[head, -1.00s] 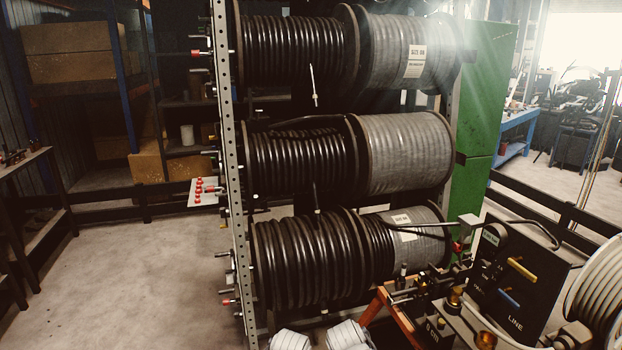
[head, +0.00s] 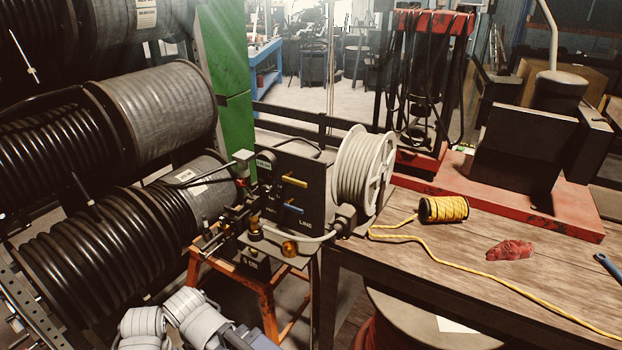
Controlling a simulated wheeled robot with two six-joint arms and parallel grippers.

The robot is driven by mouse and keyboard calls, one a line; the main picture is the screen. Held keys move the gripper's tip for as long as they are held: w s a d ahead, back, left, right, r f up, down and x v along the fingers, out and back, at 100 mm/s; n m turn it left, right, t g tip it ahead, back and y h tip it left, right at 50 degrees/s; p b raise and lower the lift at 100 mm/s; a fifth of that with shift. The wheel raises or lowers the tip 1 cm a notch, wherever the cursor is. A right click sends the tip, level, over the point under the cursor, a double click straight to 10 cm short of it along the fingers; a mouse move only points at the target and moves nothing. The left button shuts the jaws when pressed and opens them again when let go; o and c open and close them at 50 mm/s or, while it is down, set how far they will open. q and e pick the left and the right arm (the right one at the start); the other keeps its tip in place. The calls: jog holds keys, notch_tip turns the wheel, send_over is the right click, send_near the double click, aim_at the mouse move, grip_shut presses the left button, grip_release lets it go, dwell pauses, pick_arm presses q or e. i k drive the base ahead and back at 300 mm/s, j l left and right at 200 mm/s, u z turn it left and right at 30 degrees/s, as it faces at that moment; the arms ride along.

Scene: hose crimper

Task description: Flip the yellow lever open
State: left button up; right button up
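The yellow lever (head: 294,181) is on the dark front panel (head: 305,205) of the machine in the middle of the head view. It is a short yellow bar lying nearly level, tilted slightly down to the right. A blue lever (head: 289,208) sits just below it. White-grey parts of my own arm show at the bottom left, well below and left of the panel and apart from it. No gripper fingers can be made out.
The machine stands on an orange stand (head: 264,292). A white hose reel (head: 364,168) adjoins its right side. Large hose drums (head: 155,110) fill the left. A wooden table (head: 455,262) at right holds a yellow rope spool (head: 443,209) and a red cloth (head: 510,250).

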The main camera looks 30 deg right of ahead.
aim_at(286, 177)
jog(key=z, duration=0.75)
jog(key=l+z, duration=0.1)
jog(key=z, duration=0.15)
